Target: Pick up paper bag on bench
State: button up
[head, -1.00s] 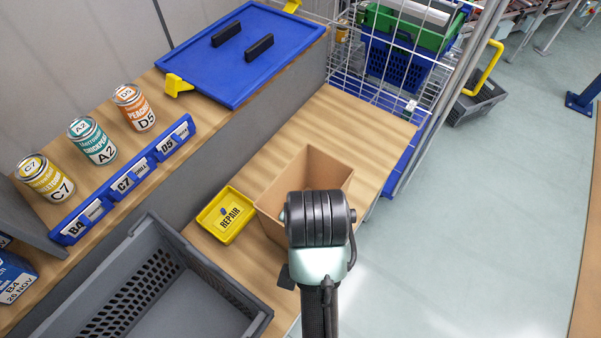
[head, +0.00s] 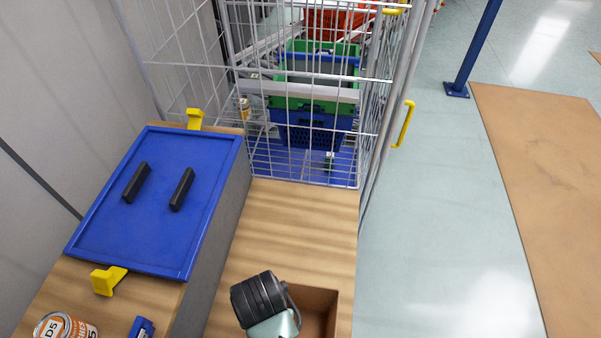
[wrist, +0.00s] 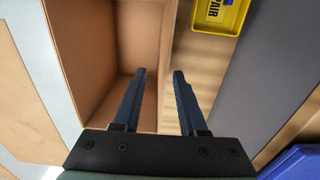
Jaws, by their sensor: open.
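The paper bag (head: 318,315) is a brown, box-shaped, open-topped bag on the wooden bench (head: 296,225), cut off by the bottom edge of the head view. In the wrist view the bag (wrist: 113,35) shows from above, with its inside empty where I can see it. My gripper (wrist: 159,73) is open, with two dark fingers apart. One bag wall runs between the fingertips in the wrist view; I cannot tell whether they reach down past its rim. In the head view my arm's end covers the bag's left part, and the fingers are hidden.
A yellow REPAIR tray (wrist: 217,12) lies beside the bag. A blue lid (head: 160,205) with black handles lies on the left ledge, near a can (head: 64,326). A wire cage (head: 300,110) with a green and a blue crate closes the bench's far end. Open floor lies right.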

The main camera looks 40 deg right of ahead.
jog(key=shift+w+f+p, duration=0.2)
jog(key=shift+f, duration=1.6)
jog(key=shift+w+f+p, duration=0.15)
jog(key=shift+f, duration=1.6)
grip_shut()
